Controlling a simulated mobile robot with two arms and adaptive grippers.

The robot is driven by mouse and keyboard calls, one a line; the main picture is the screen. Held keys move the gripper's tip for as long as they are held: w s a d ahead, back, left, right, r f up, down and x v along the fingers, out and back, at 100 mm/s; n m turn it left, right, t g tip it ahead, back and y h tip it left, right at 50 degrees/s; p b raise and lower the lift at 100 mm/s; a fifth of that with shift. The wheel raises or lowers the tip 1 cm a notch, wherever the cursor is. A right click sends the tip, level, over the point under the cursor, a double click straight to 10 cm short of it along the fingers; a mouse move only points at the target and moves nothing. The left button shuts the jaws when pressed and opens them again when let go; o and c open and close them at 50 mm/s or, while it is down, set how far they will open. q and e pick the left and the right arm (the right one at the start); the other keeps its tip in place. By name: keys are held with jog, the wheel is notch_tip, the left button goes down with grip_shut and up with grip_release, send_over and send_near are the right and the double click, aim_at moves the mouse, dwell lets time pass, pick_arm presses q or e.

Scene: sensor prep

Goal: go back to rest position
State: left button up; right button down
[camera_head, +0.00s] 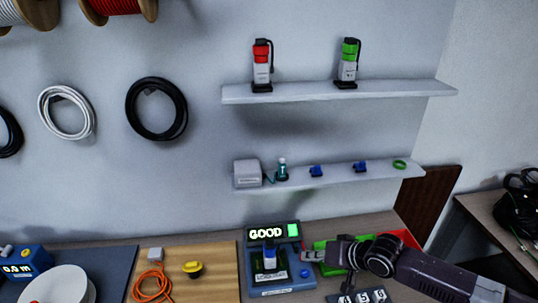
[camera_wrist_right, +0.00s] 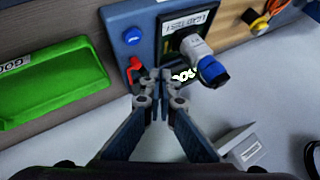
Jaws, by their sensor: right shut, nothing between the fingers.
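My right gripper (camera_head: 311,256) reaches in from the right, at the right side of the blue tester (camera_head: 254,283). Its fingers are closed together with nothing between them. In the wrist view the fingertips (camera_wrist_right: 160,76) are close to a red part (camera_wrist_right: 135,64) on the tester; I cannot tell if they touch it. The tester's display reads GOOD beside a lit green square. A white and blue sensor (camera_head: 270,257) stands in the tester, and it also shows in the wrist view (camera_wrist_right: 196,49). My left gripper is not in view.
A green tray (camera_wrist_right: 45,84) lies beside the tester, with a red tray (camera_head: 409,236) further right. A wooden board (camera_head: 213,284) holds an orange cable (camera_head: 150,275) and a yellow part (camera_head: 193,268). Two wall shelves (camera_head: 340,92) hold small items above.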

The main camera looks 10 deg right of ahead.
jog(key=s+a+f+n+g, duration=0.15)
jog(key=s+a+n, duration=0.35)
jog(key=s+a, duration=0.8)
jog(key=s+d+f+m+g+h, duration=0.2)
jog(key=s+d+h, duration=0.3)
jog(key=s+d, duration=1.1)
jog(key=s+f+g+b, duration=0.1)
jog(key=s+f+b, duration=0.15)
jog(key=f, duration=1.35)
jog(key=s+f+g+b, duration=0.1)
jog(key=f+b, duration=0.3)
jog(key=f, duration=1.3)
jog(key=s+d+f+b, duration=0.2)
jog(key=s+f+b, duration=0.2)
jog(key=s+f, duration=1.3)
notch_tip(320, 180, down, 4)
jog(key=shift+s+d+r+n+g+h, duration=0.15)
jog(key=shift+s+d+n+g+h, duration=0.15)
jog(key=shift+d+n+g, duration=0.1)
